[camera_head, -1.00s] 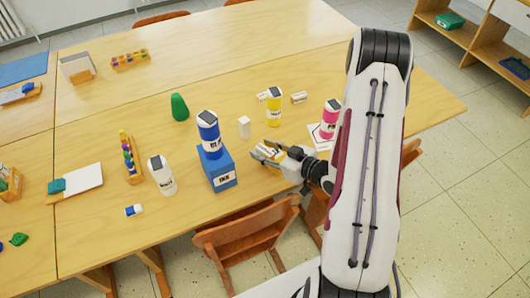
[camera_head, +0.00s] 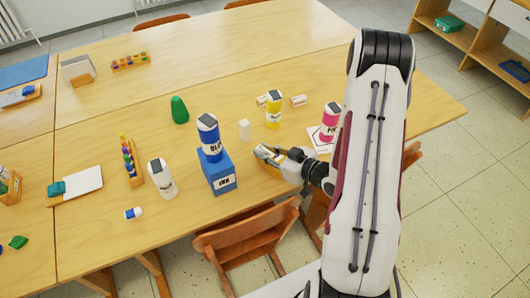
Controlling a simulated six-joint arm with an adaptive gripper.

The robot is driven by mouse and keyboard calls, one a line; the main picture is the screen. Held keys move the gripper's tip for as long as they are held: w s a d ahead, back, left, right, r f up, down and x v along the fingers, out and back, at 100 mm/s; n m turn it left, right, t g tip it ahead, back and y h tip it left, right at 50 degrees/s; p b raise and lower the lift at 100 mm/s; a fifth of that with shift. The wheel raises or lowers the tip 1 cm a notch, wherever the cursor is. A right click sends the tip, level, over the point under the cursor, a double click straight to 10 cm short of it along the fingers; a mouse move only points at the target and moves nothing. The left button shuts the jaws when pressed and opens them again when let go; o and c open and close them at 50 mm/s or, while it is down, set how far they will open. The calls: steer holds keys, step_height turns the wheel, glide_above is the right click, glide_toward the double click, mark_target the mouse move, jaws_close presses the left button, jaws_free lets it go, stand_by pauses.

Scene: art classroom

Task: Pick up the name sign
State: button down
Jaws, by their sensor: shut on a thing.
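My gripper (camera_head: 268,154) is low over the near side of the table, right of the blue box. It is shut on a small yellow and white piece (camera_head: 266,151), which looks like the name sign. The fingers hide most of it, and its lettering cannot be read. It is at or very near the table top; I cannot tell whether it touches.
A chair (camera_head: 249,235) is below the table edge.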

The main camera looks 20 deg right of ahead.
mark_target(266, 151)
steer(key=shift+r, duration=4.65)
steer(key=shift+d, duration=0.1)
steer(key=shift+d+r, duration=0.15)
steer(key=shift+d, duration=1.25)
steer(key=shift+f, duration=2.95)
steer(key=shift+f, duration=2.1)
steer(key=shift+f, duration=0.1)
